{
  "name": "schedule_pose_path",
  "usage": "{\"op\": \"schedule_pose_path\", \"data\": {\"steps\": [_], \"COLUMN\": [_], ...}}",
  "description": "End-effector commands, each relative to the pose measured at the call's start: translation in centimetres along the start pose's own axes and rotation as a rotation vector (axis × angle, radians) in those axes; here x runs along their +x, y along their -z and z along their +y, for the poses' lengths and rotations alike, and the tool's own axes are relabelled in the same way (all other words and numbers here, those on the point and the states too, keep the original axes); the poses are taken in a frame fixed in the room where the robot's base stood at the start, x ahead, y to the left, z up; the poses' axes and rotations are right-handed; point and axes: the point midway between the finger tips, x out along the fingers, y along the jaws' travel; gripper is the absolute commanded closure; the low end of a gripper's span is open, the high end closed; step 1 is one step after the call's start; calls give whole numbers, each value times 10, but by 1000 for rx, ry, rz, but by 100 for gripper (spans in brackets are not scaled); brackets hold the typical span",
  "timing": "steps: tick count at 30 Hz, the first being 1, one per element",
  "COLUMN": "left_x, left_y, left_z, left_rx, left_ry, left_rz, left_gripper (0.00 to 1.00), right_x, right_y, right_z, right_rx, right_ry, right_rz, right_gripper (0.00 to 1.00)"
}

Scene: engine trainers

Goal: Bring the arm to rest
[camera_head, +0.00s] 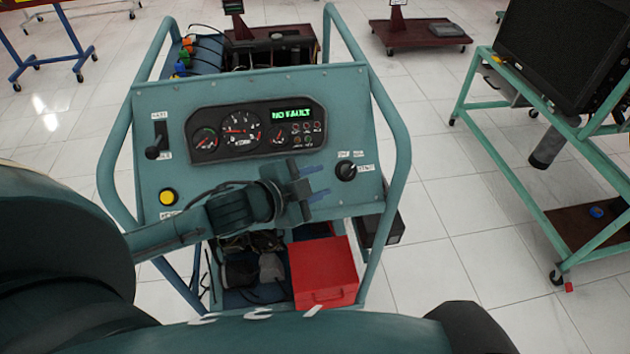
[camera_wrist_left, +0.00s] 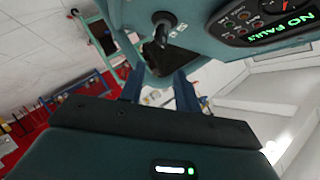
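My left arm reaches in from the left in the head view. My left gripper (camera_head: 317,182) is in front of the teal control panel (camera_head: 345,100), left of the black rotary knob (camera_head: 346,171). Its two blue fingers are apart with nothing between them. In the left wrist view the gripper (camera_wrist_left: 158,88) also shows spread, empty fingers, with the dark knob (camera_wrist_left: 162,28) beyond them. A gap to the panel cannot be measured from these views. My right gripper is not in view.
The panel carries a lit NO FAULT display (camera_head: 292,114), gauges (camera_head: 241,130), a black lever switch (camera_head: 157,140) and a yellow button (camera_head: 167,197). A red box (camera_head: 322,272) sits low on the trainer. A green stand (camera_head: 480,90) with a monitor (camera_head: 562,50) is right; tiled floor lies between.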

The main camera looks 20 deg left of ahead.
Motion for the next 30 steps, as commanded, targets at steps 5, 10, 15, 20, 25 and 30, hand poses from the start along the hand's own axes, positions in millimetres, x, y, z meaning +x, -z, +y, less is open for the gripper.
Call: {"op": "schedule_pose_path", "data": {"steps": [5, 10, 15, 20, 25, 30], "left_x": [0, 0, 2, -1, -20, -40], "left_y": [0, 0, -6, -28, -60, -80], "left_z": [0, 0, 22, 87, 158, 200], "left_rx": [0, 0, -86, -368, -676, -846], "left_ry": [0, 0, -20, -57, -55, -34], "left_rz": [-1, -1, -5, -44, -144, -226], "left_gripper": [67, 67, 67, 67, 67, 67], "right_x": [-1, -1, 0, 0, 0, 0], "right_y": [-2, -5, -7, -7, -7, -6], "right_z": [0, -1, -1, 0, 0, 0], "right_rx": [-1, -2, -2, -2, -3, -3], "right_ry": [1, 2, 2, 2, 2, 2], "right_rz": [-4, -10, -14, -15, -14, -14], "right_gripper": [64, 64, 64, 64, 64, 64]}}
